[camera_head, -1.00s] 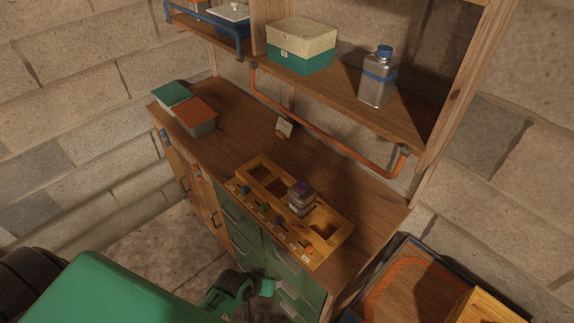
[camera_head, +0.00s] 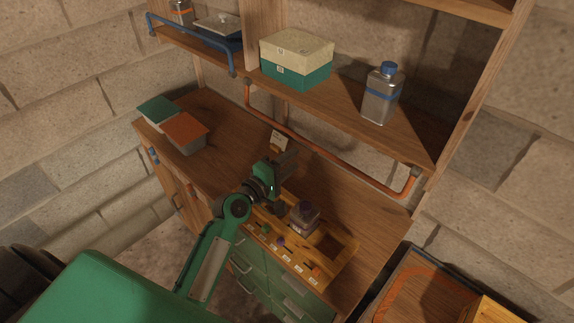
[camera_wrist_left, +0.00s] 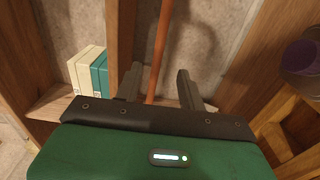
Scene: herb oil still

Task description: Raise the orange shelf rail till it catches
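The orange shelf rail (camera_head: 340,163) hangs below the front edge of the right-hand shelf, its bent ends meeting brackets on both sides. My left gripper (camera_head: 288,158) is over the worktop, below and in front of the rail's left half. In the left wrist view the gripper (camera_wrist_left: 159,85) is open and empty. The rail (camera_wrist_left: 160,45) runs through the gap between its fingers, apparently beyond the tips; I see no contact. My right gripper is in neither view.
A cream and green box (camera_head: 296,60) and a blue-capped bottle (camera_head: 380,97) stand on the shelf. A wooden rack (camera_head: 338,262) with a purple-capped bottle (camera_head: 304,217) is under my left arm. A small card (camera_head: 280,140) stands behind the gripper. A blue rail (camera_head: 190,46) fronts the left shelf.

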